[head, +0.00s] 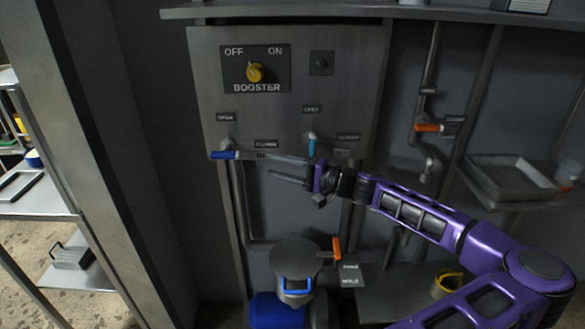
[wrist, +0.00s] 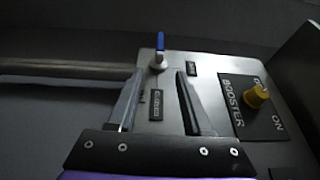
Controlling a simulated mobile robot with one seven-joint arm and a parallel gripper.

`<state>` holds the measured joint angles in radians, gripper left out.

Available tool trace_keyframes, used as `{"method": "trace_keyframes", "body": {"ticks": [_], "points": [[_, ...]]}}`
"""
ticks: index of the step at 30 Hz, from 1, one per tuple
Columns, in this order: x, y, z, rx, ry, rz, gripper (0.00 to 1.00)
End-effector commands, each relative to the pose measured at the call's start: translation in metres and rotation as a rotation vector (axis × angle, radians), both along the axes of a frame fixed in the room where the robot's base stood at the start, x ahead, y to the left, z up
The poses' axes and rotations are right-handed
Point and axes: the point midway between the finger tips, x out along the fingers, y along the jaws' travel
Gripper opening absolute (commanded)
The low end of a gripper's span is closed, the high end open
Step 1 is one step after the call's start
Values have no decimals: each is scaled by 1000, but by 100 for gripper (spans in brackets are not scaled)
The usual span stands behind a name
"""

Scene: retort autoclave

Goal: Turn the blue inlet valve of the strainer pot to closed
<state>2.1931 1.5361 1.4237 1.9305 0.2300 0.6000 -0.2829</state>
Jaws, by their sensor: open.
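The blue inlet valve handle (head: 223,155) lies level on the left of the grey panel, its tip pointing left. An OPEN tag (head: 225,116) is above it and a CLOSED tag (head: 265,142) is to its right. In the wrist view the blue handle (wrist: 160,41) rises from a pale pivot (wrist: 158,63), just beyond and between the fingertips. My gripper (head: 268,164) is open and empty, its fingers pointing left toward the handle, with a gap between. It also shows in the wrist view (wrist: 160,74).
A light-blue handle (head: 311,144) stands upright close behind my gripper. The yellow booster knob (head: 255,72) is above. An orange handle (head: 428,127) is at right and another orange handle (head: 336,245) is below. A grey tray (head: 510,178) stands at the right.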

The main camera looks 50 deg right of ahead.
Motion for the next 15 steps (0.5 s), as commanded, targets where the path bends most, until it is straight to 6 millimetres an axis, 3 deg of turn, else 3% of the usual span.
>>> {"method": "trace_keyframes", "body": {"ticks": [6, 15], "points": [[-31, -10, 0, -1, 0, -1, 50], [-39, -13, -1, -1, 0, 1, 50]]}}
